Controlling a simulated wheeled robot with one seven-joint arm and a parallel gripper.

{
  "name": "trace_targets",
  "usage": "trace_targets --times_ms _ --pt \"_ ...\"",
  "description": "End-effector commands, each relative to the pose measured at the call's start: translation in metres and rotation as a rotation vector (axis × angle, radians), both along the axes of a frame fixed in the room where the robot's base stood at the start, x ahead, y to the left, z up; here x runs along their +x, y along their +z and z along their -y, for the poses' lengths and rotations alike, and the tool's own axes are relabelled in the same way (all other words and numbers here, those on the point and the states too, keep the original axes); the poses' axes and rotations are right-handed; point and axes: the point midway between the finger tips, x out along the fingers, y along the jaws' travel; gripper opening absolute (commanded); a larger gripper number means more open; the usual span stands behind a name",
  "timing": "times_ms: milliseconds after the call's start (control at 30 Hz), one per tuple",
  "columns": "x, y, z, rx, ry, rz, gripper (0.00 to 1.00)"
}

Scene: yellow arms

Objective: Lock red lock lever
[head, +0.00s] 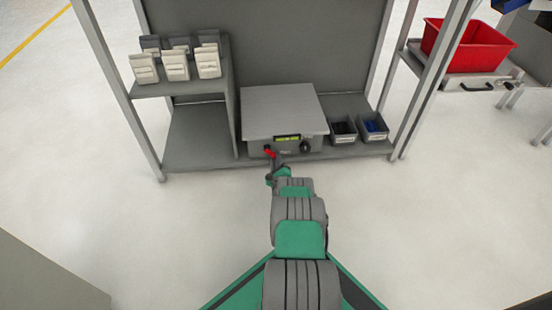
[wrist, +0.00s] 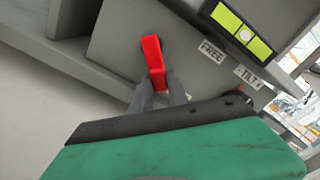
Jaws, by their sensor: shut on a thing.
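The red lock lever (head: 269,153) is on the front face of a grey box-shaped unit (head: 280,103) on the shelf. In the wrist view the red lever (wrist: 153,58) stands nearly upright, with its lower end between my fingertips. My gripper (wrist: 158,92) is shut on the lever's lower end. Labels FREE (wrist: 212,51) and TILT (wrist: 247,77) are on the face to the right of the lever. In the head view my gripper (head: 271,167) is small and partly hidden by my arm.
A yellow-green level (head: 287,138) and a black knob (head: 305,147) are on the unit's front. Two small bins (head: 372,127) stand to its right. Several pale containers (head: 176,65) sit on the left shelf (head: 180,88). The floor in front is clear.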

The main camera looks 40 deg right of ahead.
Motion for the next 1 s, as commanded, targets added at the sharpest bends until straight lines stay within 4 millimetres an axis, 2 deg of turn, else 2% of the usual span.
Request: trace_targets --times_ms 433,467,533,800,1000 --pt "0.001 -0.001 -0.002 0.011 0.002 0.007 0.00" --pt "0.001 -0.001 -0.002 0.011 0.003 0.006 0.22" --pt "0.001 -0.001 -0.002 0.010 0.002 0.006 0.28" --pt "-0.001 0.000 -0.001 0.009 -0.001 0.005 0.29" --pt "-0.014 0.002 -0.014 0.011 -0.007 0.004 0.29"
